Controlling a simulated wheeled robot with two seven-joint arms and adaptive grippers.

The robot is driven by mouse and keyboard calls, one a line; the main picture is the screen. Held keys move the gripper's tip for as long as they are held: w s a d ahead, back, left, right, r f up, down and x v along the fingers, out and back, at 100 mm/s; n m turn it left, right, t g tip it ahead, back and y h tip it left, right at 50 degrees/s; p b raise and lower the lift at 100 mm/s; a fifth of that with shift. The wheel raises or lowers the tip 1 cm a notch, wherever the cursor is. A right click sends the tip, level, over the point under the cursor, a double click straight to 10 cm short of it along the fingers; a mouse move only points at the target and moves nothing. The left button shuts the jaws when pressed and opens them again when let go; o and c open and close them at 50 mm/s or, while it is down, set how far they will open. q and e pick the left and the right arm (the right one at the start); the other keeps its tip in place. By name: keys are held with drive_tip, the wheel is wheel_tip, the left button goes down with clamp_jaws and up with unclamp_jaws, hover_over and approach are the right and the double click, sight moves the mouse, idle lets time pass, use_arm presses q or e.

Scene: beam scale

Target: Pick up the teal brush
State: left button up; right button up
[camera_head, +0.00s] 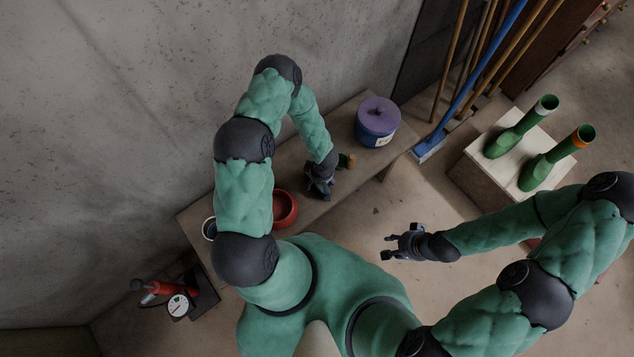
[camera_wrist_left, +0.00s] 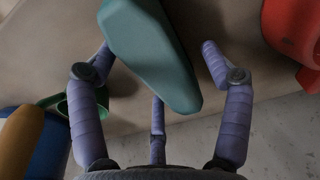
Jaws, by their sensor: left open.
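The teal brush (camera_wrist_left: 150,50) fills the upper middle of the left wrist view, its rounded end pointing down between the fingers. My left gripper (camera_wrist_left: 158,72) is open, with fingers on both sides of the brush and a gap on each side. In the head view my left gripper (camera_head: 319,188) is low over the bench (camera_head: 352,182), and I cannot make out the brush beneath it. My right gripper (camera_head: 394,244) is open and empty, off the bench's front side.
A red pot (camera_head: 285,208) stands left of my left gripper; it also shows in the left wrist view (camera_wrist_left: 290,32). A small green and tan object (camera_head: 346,161) is close on the right. A purple-lidded jar (camera_head: 377,122) stands farther right. The wall is behind.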

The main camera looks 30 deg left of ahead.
use_arm(q)
drive_tip(key=c, duration=1.4)
wheel_tip(320, 180, up, 18)
drive_tip(key=p, duration=0.7)
